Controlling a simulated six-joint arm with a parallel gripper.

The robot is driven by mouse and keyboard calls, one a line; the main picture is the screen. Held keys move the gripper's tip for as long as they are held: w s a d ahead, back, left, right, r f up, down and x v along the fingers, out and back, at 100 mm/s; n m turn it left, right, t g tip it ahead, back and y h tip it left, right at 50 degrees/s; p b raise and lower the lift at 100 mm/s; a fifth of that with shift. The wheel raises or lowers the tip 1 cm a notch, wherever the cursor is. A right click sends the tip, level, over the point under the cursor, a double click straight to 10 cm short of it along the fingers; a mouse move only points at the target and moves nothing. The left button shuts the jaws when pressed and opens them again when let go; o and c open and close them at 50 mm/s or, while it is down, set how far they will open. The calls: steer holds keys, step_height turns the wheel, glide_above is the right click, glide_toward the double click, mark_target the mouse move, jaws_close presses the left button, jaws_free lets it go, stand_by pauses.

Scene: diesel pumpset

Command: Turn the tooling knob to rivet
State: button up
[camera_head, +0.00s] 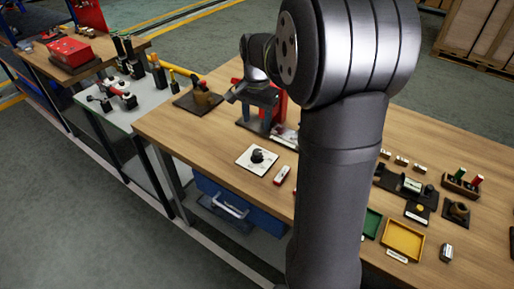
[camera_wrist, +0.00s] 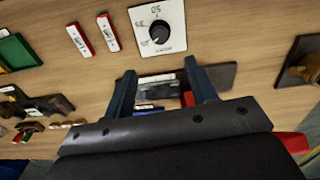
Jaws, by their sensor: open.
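The tooling knob is a black round knob (camera_head: 257,156) on a square white plate (camera_head: 247,164) lying on the wooden bench. In the wrist view the knob (camera_wrist: 159,32) shows at the top centre, with small printed labels around it on the plate (camera_wrist: 175,18). The labels appear upside down and are too small to read surely; which one the knob points to I cannot tell. My gripper (camera_wrist: 161,80) is open, its two dark fingers spread and empty. The fingertips are apart from the knob, which lies beyond them in the wrist view.
Red-and-white blocks (camera_wrist: 79,40) lie beside the plate. A dark fixture with red parts (camera_head: 262,103) stands behind it, partly hidden by my arm. A brown-topped piece (camera_head: 199,97) is to its left. Yellow (camera_head: 404,255) and green trays are at right.

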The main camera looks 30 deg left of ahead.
mark_target(257, 152)
step_height(257, 152, down, 13)
steer(key=shift+r, duration=0.2)
steer(key=c, duration=1)
